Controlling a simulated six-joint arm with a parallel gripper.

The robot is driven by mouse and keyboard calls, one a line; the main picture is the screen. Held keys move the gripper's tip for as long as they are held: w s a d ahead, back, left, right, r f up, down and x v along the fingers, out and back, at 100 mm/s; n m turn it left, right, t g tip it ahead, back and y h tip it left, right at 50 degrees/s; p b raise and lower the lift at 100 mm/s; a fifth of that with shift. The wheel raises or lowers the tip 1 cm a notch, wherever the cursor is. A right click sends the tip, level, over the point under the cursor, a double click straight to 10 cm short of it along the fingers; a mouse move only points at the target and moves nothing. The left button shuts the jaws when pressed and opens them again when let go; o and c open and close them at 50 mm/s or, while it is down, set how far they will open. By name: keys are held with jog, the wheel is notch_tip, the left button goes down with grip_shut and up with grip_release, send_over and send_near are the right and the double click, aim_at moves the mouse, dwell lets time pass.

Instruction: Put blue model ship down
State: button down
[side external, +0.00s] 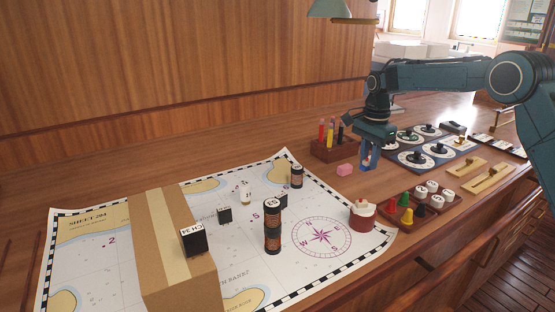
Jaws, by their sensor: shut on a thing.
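My gripper (368,150) is over the wooden desk near its back, right of the chart, and points down. A red and white model ship (362,216) stands on the right edge of the chart.
A pink block (345,169) and a pen holder (330,150) stand close left of my gripper. Dial panels (420,160) lie right. The chart (290,235) bears black cylinders (272,228) and a cardboard box (165,235). Pegs and white pieces fill a tray (411,216).

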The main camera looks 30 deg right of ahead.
aim_at(364, 189)
jog(key=shift+f, duration=3.3)
jog(key=shift+f, duration=0.15)
jog(key=c, duration=1.2)
grip_release()
jog(key=shift+c, duration=0.2)
notch_tip(364, 189, up, 11)
jog(key=shift+r, duration=0.7)
